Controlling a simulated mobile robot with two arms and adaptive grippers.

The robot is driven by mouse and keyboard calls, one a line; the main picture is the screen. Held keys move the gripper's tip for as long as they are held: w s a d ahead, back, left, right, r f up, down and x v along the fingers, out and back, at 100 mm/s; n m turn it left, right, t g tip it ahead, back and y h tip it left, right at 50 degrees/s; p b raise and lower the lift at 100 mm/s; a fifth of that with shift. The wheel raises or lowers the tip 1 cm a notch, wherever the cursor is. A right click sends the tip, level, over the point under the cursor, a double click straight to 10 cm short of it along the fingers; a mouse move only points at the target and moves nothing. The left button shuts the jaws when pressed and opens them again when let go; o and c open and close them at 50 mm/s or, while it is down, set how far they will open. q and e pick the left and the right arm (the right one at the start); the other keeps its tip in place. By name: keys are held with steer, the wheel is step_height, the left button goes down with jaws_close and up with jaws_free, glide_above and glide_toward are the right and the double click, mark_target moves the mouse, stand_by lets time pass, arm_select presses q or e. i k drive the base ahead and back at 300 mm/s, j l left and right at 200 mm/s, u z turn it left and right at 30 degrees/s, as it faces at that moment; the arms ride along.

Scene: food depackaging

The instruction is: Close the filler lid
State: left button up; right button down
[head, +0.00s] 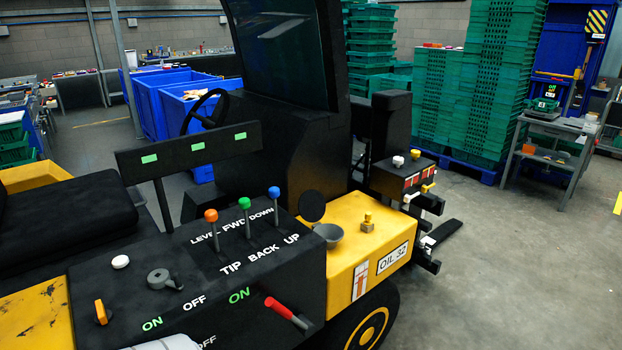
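The filler is a grey funnel-shaped cup (328,235) on the yellow tank top (352,215) of a forklift-like vehicle, near the middle of the head view. A round black disc (311,205), which looks like the filler lid, stands raised just behind and left of the cup. The cup's mouth is uncovered. A small brass-coloured cap (367,222) sits to the right of the cup. An "OIL 32" label (392,258) is on the tank's side. Neither gripper shows; only a pale rounded part shows at the bottom edge.
The black console (180,275) carries orange, green and blue levers (245,215), knobs and a red handle (286,312). A dark mast and screen (285,50) rise behind the filler. Green crates (480,90) and blue bins (165,100) stand behind.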

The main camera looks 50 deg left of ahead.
mark_target(312, 204)
steer(key=i+j+u, duration=0.1)
steer(key=i+u, duration=0.35)
steer(key=i, duration=0.2)
steer(key=i+l+u, duration=0.1)
steer(key=i+u, duration=0.3)
steer(key=i, duration=0.2)
steer(key=i+l+u, duration=0.3)
steer(key=i+u, duration=0.15)
steer(key=i, duration=0.15)
